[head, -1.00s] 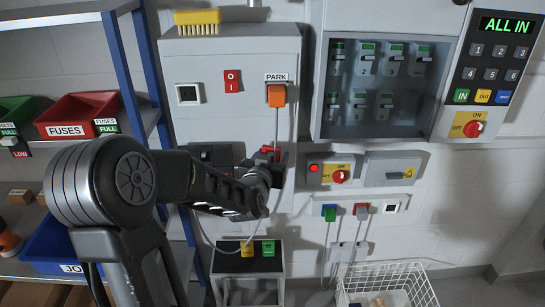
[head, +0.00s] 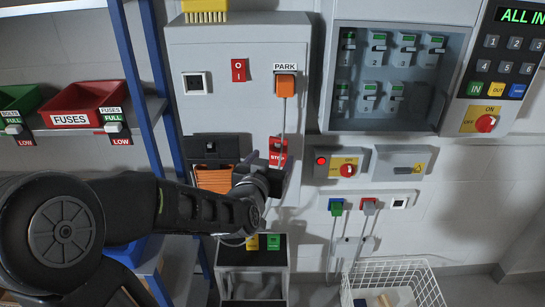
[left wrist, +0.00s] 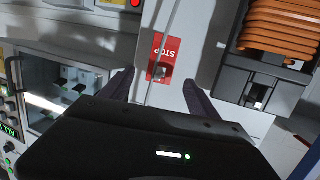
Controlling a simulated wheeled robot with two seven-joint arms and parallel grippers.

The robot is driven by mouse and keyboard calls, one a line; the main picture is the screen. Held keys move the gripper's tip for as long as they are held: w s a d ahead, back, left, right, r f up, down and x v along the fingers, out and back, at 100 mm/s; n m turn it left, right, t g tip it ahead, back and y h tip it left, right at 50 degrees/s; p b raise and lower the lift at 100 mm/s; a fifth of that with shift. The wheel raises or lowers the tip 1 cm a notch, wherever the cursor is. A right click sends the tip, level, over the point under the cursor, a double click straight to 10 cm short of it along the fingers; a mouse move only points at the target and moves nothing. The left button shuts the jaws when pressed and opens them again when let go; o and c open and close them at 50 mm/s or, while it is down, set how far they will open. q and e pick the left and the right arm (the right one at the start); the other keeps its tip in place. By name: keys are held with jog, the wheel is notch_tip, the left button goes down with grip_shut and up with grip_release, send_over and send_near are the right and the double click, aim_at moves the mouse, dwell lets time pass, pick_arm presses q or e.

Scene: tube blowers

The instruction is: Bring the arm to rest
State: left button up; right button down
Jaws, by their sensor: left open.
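My left arm comes in from the left in the head view, its dark links stretched across the lower left. My left gripper (head: 283,178) is in front of the grey cabinet, just below the red STOP plate (head: 278,152). In the left wrist view my left gripper (left wrist: 158,88) is open, its two dark fingers apart with nothing between them. The STOP plate (left wrist: 165,58) with its small metal lever shows beyond and between the fingertips; I cannot tell whether they touch it. My right gripper is in neither view.
An orange coiled hose (head: 213,178) hangs on the cabinet beside the gripper. An orange plug (head: 285,86) sits under PARK with its cable hanging down. Shelves with a red FUSES bin (head: 85,106) stand left. A white wire basket (head: 395,284) is at lower right.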

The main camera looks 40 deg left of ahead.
pick_arm(q)
jog(key=shift+d+f, duration=0.1)
dwell(0.5)
jog(key=s+d+f+g+h, duration=0.1)
jog(key=d+f+g+h, duration=0.1)
jog(key=d+f, duration=0.55)
jog(key=s+d+f+g+h, duration=0.25)
jog(key=d+f, duration=0.25)
jog(key=f, duration=0.6)
jog(key=s+d+f+g+h, duration=0.1)
jog(key=d+f+g+h, duration=0.2)
jog(key=d+f, duration=0.45)
jog(key=s+d+f+m+g+h, duration=0.1)
jog(key=s+d+f+g, duration=0.2)
jog(key=s+d+f, duration=0.3)
jog(key=s+d+f+m+g+h, duration=0.1)
jog(key=s+d+f+g, duration=0.2)
jog(key=s+d+f, duration=0.4)
jog(key=s+f, duration=0.3)
jog(key=s, duration=0.2)
jog(key=shift+s+f+m, duration=0.2)
jog(key=shift+m, duration=0.1)
jog(key=shift+d+h, duration=0.1)
jog(key=shift+h, duration=0.15)
